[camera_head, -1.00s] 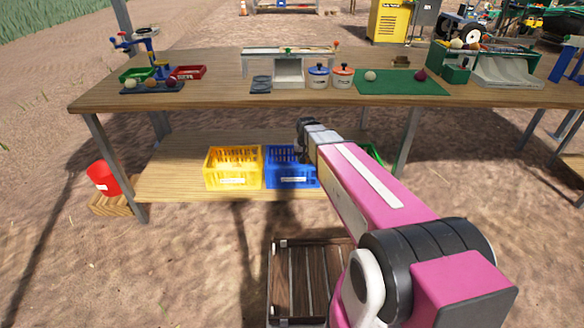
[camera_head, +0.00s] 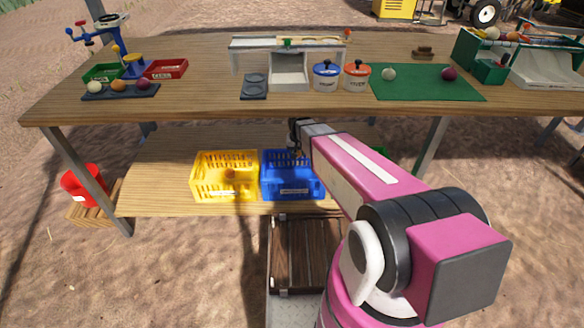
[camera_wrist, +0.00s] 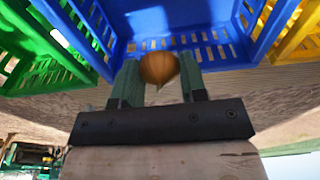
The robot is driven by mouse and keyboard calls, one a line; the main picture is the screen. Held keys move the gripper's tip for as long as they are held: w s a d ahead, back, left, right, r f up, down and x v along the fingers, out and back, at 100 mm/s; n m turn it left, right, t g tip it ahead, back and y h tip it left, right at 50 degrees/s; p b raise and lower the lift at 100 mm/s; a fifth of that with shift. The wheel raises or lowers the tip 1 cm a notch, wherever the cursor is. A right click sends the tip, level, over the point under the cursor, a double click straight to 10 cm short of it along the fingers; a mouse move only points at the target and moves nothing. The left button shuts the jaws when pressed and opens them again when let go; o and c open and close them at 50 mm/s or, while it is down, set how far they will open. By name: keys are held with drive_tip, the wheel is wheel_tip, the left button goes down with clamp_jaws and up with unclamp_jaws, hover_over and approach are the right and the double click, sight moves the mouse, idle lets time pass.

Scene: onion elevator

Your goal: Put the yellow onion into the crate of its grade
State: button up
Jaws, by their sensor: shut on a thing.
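My gripper (camera_wrist: 160,84) is shut on the yellow onion (camera_wrist: 158,66), a brown-orange bulb between the two green fingers in the wrist view. Behind the onion is the blue crate (camera_wrist: 205,55); how far apart they are I cannot tell. In the head view my gripper (camera_head: 296,138) is over the back of the blue crate (camera_head: 292,188), under the bench top; the onion is not clearly visible there. The yellow crate (camera_head: 225,193) stands left of the blue one. The green crate (camera_head: 381,152) is right of it, mostly hidden by my arm; it also shows in the wrist view (camera_wrist: 38,62).
The crates stand on the lower shelf (camera_head: 150,190), below the bench top (camera_head: 200,106), which overhangs my gripper. A small orange-brown round thing (camera_head: 230,173) shows in the yellow crate. Bench legs (camera_head: 90,178) stand at the sides. A red bucket (camera_head: 83,188) is at left.

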drive_tip(key=shift+w+f, duration=0.1)
drive_tip(key=shift+w, duration=0.35)
drive_tip(key=shift+f, duration=2.9)
drive_tip(key=o, duration=1.1)
drive_tip(key=shift+c, duration=0.2)
drive_tip(key=shift+r, duration=0.15)
drive_tip(key=r, duration=0.4)
drive_tip(key=s+r, duration=0.1)
drive_tip(key=r, duration=0.2)
drive_tip(key=shift+r, duration=0.1)
